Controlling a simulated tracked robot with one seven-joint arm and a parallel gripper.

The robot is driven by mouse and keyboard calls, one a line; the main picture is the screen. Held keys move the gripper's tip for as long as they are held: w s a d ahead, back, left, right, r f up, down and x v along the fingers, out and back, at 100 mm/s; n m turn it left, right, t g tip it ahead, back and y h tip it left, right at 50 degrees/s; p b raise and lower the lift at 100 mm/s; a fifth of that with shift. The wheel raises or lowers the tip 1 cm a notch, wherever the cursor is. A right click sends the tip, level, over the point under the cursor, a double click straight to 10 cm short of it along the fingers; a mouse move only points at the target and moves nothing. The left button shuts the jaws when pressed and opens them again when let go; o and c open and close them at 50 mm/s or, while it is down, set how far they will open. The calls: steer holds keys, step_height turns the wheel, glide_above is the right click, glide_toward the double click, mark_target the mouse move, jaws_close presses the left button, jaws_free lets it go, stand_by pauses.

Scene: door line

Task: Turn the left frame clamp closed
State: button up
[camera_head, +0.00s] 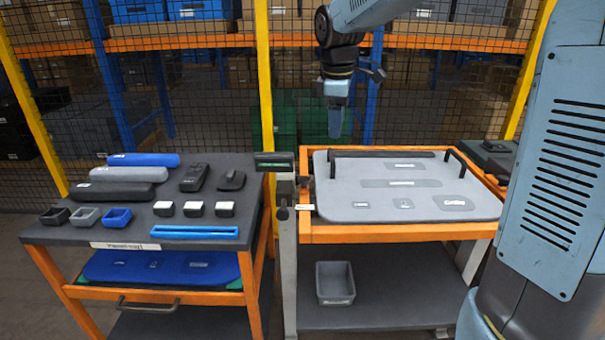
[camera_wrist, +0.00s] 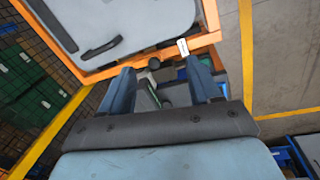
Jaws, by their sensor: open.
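The left frame clamp (camera_head: 304,181) looks like a small dark knob on the left edge of the orange frame (camera_head: 400,234), just behind a white label. In the wrist view the dark knob (camera_wrist: 154,63) sits at the frame's edge beside the white label (camera_wrist: 183,47). Whether it is turned open or closed is too small to tell. My gripper (camera_head: 335,122) points down above the rear left part of the frame, apart from the clamp. In the wrist view its blue fingers (camera_wrist: 161,80) are spread and empty, with the knob appearing between and beyond their tips.
A grey panel (camera_head: 345,205) with black handles lies in the frame. A grey post (camera_head: 288,255) with a dark green-topped head stands left of it. A table (camera_head: 130,240) with several parts is further left. A grey bin (camera_head: 335,283) sits on the lower shelf.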

mark_target(305, 178)
steer(key=w+a+f+n+g, duration=0.2)
steer(key=w+a+f+n, duration=0.45)
steer(key=w, duration=0.25)
steer(key=shift+m, duration=0.45)
step_height(305, 178, down, 13)
steer(key=shift+a+r, duration=0.1)
steer(key=shift+a, duration=0.05)
steer(key=shift+c, duration=0.4)
